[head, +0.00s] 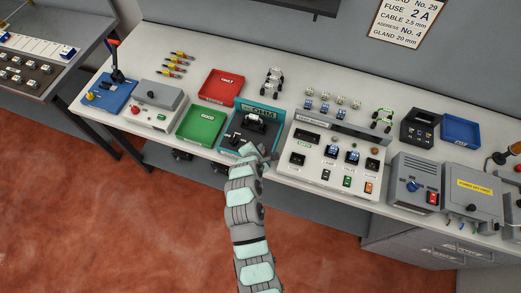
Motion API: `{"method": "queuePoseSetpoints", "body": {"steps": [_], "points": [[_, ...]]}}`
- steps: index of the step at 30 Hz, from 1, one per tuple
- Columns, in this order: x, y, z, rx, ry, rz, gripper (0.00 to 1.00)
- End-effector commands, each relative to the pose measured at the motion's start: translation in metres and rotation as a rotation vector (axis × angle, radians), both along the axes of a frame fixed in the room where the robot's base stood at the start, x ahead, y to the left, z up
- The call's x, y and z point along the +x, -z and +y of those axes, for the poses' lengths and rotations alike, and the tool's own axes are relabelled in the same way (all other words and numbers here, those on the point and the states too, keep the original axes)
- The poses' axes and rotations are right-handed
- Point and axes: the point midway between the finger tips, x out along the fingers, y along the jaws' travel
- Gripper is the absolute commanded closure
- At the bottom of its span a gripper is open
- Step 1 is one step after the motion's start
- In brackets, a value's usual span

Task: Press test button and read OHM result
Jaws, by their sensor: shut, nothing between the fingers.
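The OHM tester (271,107) is a teal-framed unit with a dark top and an OHM label at its back edge, near the middle of the bench. A black and white part sits on its top, too small to identify. My gripper (262,149) is shut and empty at the front right of the tester. I cannot tell whether it touches the tester. The test button cannot be made out; my gripper and arm cover part of the tester's front. No result reading is legible.
A green tray (182,134) stands left of the tester and a red tray (203,94) behind that. A white panel with switches (312,171) stands close on the right. Small wheeled parts (272,80) lie behind. The bench's front edge is below the tester.

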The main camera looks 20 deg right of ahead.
Motion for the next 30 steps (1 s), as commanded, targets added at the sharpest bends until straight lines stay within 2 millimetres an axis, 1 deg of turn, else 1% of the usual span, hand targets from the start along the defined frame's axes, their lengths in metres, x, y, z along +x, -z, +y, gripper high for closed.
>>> {"method": "queuePoseSetpoints", "body": {"steps": [30], "points": [[0.0002, 0.0090, 0.0007, 0.002, -0.002, 0.000, 1.00]]}}
